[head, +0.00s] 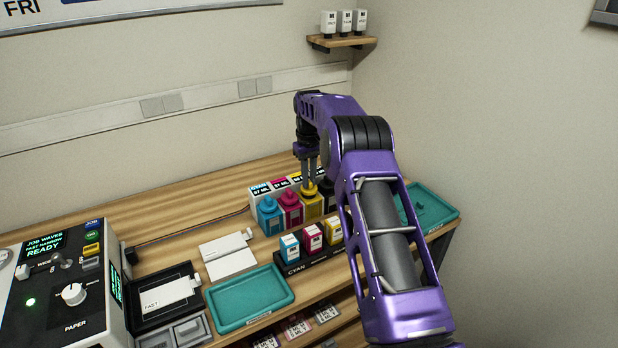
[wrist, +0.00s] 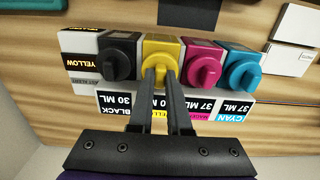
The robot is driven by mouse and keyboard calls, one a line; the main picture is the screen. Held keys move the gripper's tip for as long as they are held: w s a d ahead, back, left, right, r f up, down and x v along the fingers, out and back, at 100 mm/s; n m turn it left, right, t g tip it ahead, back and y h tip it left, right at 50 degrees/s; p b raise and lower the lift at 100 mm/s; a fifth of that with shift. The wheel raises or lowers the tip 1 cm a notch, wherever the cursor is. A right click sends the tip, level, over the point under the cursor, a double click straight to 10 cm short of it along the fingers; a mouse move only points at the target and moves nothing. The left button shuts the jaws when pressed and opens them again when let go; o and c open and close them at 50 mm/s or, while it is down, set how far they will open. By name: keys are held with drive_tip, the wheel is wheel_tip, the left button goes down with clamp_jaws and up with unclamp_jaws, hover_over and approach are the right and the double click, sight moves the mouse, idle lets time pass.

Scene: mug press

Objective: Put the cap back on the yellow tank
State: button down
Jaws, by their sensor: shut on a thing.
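The yellow tank (head: 312,207) stands in the row of ink tanks on the wooden bench, between the magenta and black tanks. It also shows in the wrist view (wrist: 165,43). My gripper (head: 309,182) points down over its top. In the wrist view my gripper (wrist: 161,76) is shut on the yellow cap (wrist: 160,68), one finger on each side. The cap is at the top of the yellow tank, in line with it; I cannot tell whether it is fully seated. The fingers hide part of the cap.
Close beside are the magenta tank (wrist: 203,60), cyan tank (wrist: 241,68) and black tank (wrist: 118,62), all capped. A rack of small cartons (head: 312,238) stands in front. Teal trays (head: 250,298) lie left and right. A control machine (head: 70,290) stands at the left.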

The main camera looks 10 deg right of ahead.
drive_tip(key=shift+p, duration=0.3)
idle(0.6)
drive_tip(key=c, duration=0.8)
unclamp_jaws()
drive_tip(key=shift+o, duration=0.2)
drive_tip(key=o, duration=0.5)
drive_tip(key=shift+c, duration=0.2)
drive_tip(key=shift+r, duration=3.5)
clamp_jaws()
